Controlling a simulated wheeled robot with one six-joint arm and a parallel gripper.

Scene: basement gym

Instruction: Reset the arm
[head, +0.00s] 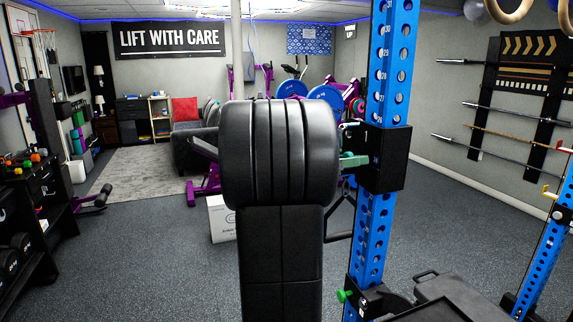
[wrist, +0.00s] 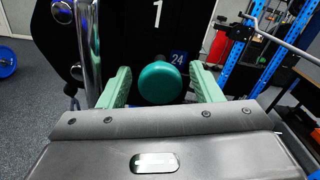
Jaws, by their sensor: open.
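My gripper (wrist: 160,68) shows in the wrist view with its two pale green fingers spread apart. A round teal end (wrist: 160,84), like that of a dumbbell, appears between the fingers, with visible gaps on both sides. I cannot tell how far beyond the fingertips it is. In the head view my black arm stands upright in the middle and hides what is behind it.
A blue rack upright (head: 376,225) stands close to the right of my arm. A dark rack with dumbbells (head: 14,250) is at the left edge. Barbells (head: 510,111) hang on the right wall. A grey sofa (head: 192,140) is at the back. Grey floor is open at left-centre.

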